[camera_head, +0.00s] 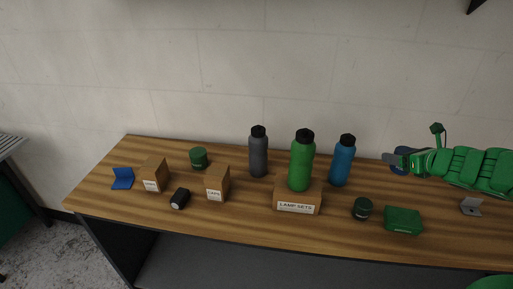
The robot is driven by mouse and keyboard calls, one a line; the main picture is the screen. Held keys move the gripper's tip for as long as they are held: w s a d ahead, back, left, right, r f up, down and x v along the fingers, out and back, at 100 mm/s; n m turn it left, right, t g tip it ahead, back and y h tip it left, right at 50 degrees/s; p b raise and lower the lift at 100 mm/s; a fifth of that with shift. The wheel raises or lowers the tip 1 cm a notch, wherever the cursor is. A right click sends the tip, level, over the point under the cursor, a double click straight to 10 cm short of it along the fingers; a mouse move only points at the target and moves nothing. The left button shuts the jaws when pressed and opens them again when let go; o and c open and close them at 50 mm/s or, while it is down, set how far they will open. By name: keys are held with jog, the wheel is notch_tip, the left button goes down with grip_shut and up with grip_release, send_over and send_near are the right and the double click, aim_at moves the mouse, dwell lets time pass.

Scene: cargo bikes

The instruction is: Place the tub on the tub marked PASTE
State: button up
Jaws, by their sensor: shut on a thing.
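My gripper (394,158), at the end of the green arm on the right, is shut on a blue tub (402,164) over the right back of the table. The gripper partly hides this tub. A green tub (198,159) with a small label stands at the left back, far from my gripper. A dark tub with a green label (362,209) stands near the front right, below and left of my gripper. I cannot read either tub's label, so I cannot tell which is marked PASTE.
A green bottle (301,165) stands on the LAMP SETS box (299,208), between grey (258,155) and blue (342,162) bottles. Brown boxes (154,174) (218,183), a black item (180,199) and a blue bracket (122,179) stand left. A green box (403,220) and grey bracket (471,206) lie right.

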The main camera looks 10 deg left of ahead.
jog(key=w+a+r+m+h, duration=0.2)
jog(key=w+a+r, duration=0.2)
jog(key=w+a, duration=0.7)
jog(key=w+a+m+h, duration=0.1)
jog(key=a, duration=0.4)
jog(key=w+a+r+m+t+h, duration=0.1)
jog(key=a, duration=0.5)
jog(key=w+a+r+m+h, duration=0.1)
jog(key=w+a, duration=0.1)
jog(key=a, duration=0.4)
jog(key=shift+a+r+t+h, duration=0.15)
jog(key=shift+a+t+h, duration=0.05)
jog(key=shift+t+h, duration=0.1)
jog(key=s+a+m+h, duration=0.2)
jog(key=s+a, duration=0.1)
jog(key=a, duration=0.5)
jog(key=s+a+m+h, duration=0.1)
jog(key=s+a+m, duration=0.15)
jog(key=a, duration=0.45)
jog(key=s+a+m+g+h, duration=0.2)
jog(key=s+a+h, duration=0.1)
jog(key=s+a, duration=1.1)
send_over(201, 149)
jog(key=shift+s+f, duration=0.1)
jog(key=shift+f, duration=6.1)
jog(key=shift+f, duration=0.15)
